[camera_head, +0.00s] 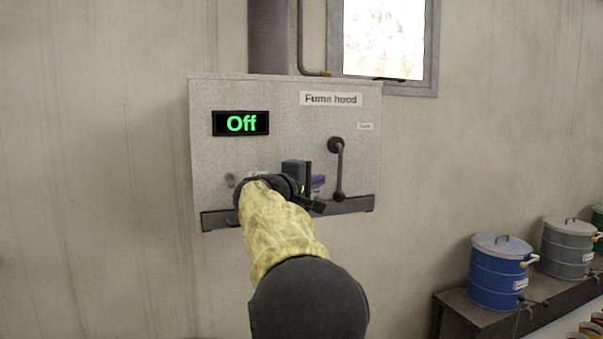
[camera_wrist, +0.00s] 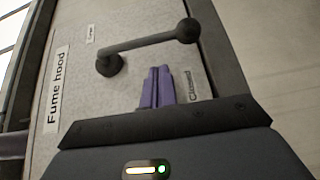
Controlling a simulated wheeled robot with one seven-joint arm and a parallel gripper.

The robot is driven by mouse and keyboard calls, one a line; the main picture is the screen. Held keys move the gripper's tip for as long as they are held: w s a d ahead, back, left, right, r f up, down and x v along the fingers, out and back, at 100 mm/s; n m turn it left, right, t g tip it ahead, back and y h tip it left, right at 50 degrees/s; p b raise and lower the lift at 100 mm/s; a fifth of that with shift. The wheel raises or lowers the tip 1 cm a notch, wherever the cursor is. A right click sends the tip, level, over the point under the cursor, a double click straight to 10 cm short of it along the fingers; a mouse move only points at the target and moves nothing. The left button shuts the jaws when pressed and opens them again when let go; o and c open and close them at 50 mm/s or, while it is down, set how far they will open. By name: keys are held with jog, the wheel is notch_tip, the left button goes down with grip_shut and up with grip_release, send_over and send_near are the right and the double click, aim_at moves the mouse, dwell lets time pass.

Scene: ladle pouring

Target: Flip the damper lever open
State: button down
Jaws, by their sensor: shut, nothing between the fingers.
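The damper lever (camera_head: 339,170) is a dark grey bar on the fume hood panel (camera_head: 215,165). It hangs down from a round pivot to a ball-shaped end. In the wrist view the lever (camera_wrist: 150,41) runs from its pivot to the ball, past the purple fingertips. My gripper (camera_head: 318,182) is just left of the lever in the head view. In the wrist view its purple fingers (camera_wrist: 157,88) are together and empty, with a visible gap to the lever. A "Closed" label (camera_wrist: 189,84) is beside the fingers. A display (camera_head: 240,123) reads "Off".
A "Fume hood" sign (camera_head: 331,99) and a small label (camera_head: 365,126) are on the panel. A dark ledge (camera_head: 358,204) runs along its bottom edge. Blue (camera_head: 498,275) and grey (camera_head: 567,248) lidded buckets stand on a bench at lower right.

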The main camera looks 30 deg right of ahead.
jog(key=shift+s+d+r+p, duration=0.1)
jog(key=shift+s+d+p, duration=0.1)
jog(key=shift+s+d, duration=0.3)
jog(key=shift+s+d+p, duration=0.15)
jog(key=shift+s+d, duration=0.15)
jog(key=shift+d, duration=0.3)
jog(key=shift+w, duration=0.15)
jog(key=shift+a, duration=0.15)
